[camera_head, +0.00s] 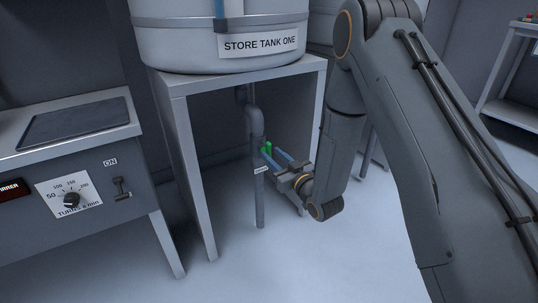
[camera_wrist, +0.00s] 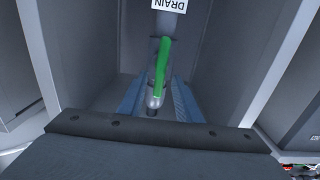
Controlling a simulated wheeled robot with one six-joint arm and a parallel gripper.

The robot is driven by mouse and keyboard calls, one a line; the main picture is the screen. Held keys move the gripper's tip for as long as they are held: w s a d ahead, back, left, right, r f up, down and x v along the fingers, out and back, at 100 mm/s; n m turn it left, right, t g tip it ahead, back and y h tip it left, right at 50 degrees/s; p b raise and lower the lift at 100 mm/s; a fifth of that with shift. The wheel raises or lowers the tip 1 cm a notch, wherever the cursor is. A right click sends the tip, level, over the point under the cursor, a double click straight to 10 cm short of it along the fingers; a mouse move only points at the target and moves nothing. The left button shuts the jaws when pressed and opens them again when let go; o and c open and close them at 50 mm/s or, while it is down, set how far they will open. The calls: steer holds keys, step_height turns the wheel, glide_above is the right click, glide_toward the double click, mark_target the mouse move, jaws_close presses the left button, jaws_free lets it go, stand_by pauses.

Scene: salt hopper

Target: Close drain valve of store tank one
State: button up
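Store tank one (camera_head: 185,45) stands on a grey stand, with its name label on its front. Its drain pipe (camera_head: 256,125) runs down under the stand. The green valve handle (camera_head: 268,147) is on this pipe and looks roughly upright, along the pipe. In the wrist view the handle (camera_wrist: 162,65) is a long green bar, slightly tilted, below an upside-down DRAIN label (camera_wrist: 170,3). My gripper (camera_head: 270,153) reaches in from the right with its blue fingers apart. In the wrist view the fingers lie either side of the handle's lower part, with gaps; contact is not visible.
The stand's legs (camera_head: 193,170) flank the pipe, and its top (camera_head: 240,82) is above my gripper. A shelf rack (camera_head: 515,105) is at far right. The floor in front is clear.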

mark_target(270, 153)
steer(key=shift+b+x, duration=0.35)
steer(key=shift+x, duration=1.4)
jaws_close()
